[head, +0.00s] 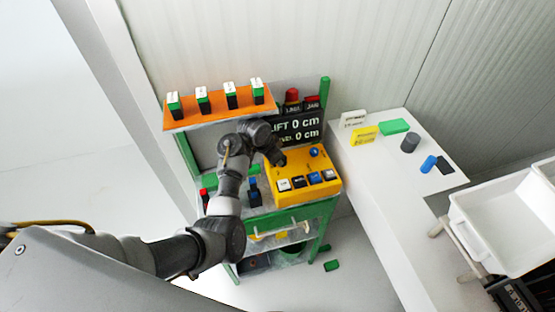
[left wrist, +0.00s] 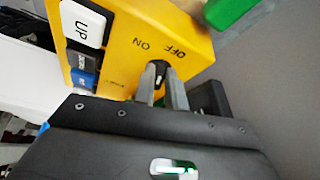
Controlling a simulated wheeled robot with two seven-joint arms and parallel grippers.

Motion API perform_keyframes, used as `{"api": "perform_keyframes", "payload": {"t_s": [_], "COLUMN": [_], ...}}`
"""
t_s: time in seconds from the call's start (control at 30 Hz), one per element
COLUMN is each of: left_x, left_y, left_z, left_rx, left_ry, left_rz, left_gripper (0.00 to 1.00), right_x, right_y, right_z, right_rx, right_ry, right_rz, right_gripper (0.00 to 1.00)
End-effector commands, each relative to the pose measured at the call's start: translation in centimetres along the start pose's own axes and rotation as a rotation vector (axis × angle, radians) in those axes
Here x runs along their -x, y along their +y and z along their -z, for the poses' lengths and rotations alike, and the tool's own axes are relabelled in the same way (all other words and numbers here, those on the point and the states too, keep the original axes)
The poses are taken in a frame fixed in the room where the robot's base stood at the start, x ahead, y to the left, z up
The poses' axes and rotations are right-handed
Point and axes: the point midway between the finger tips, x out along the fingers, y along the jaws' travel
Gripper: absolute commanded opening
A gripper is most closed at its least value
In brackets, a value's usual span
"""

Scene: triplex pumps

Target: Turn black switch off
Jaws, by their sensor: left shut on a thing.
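The black switch (left wrist: 158,70) is on the face of the yellow control box (left wrist: 120,62), below the printed words ON and OFF. My left gripper (left wrist: 162,80) has its two grey fingers on either side of the switch, shut on it. In the head view the left gripper (head: 279,160) is at the upper left of the yellow box (head: 290,172), and it hides the switch there. The switch's exact pointing direction is hard to read between the fingers. My right gripper is not in view.
The box carries several buttons, including a blue one (head: 314,177), and a blue knob (head: 314,152). A display (head: 295,128) behind reads 0 cm. An orange shelf (head: 218,119) holds several green-black blocks. A white table (head: 395,180) with loose pieces stands to the right.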

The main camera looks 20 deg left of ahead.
Motion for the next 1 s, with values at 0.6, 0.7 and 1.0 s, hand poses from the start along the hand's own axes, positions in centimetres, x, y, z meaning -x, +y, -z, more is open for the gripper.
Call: {"api": "perform_keyframes", "payload": {"t_s": [0.6,0.7,1.0], "left_x": [-0.09,-0.07,-0.07], "left_y": [-0.66,-0.7,-0.73], "left_z": [0.13,0.13,0.13], "left_rx": [-0.295,-0.307,-0.314], "left_ry": [-0.001,-0.002,-0.002], "left_rz": [-0.124,-0.128,-0.13], "left_gripper": [0.0,0.0,0.0], "right_x": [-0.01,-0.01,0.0], "right_y": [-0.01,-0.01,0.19], "right_z": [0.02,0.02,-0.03], "right_rx": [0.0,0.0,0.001], "right_ry": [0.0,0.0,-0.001], "right_rz": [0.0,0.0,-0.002], "right_gripper": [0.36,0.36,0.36]}}
